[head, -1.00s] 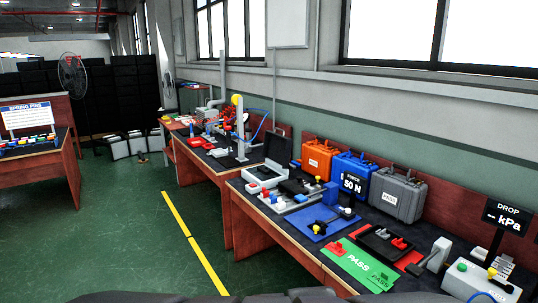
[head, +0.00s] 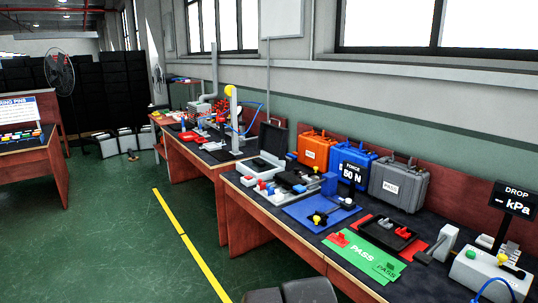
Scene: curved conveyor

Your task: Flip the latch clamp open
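I cannot single out the latch clamp for certain; the fixtures on the long bench are small in the head view. A small red piece (head: 339,239) sits at the left end of the green PASS mat (head: 346,257). A blue plate (head: 296,210) carries a small black-and-yellow fixture (head: 318,219). A light grey block with a dark lever (head: 434,250) stands right of the mat.
Orange (head: 315,151), blue (head: 352,160) and grey (head: 398,190) cases line the back of the bench. A DROP kPa display (head: 515,198) stands at the right. Open green floor (head: 120,235) with a yellow line lies left of the bench. A fan (head: 60,75) stands far left.

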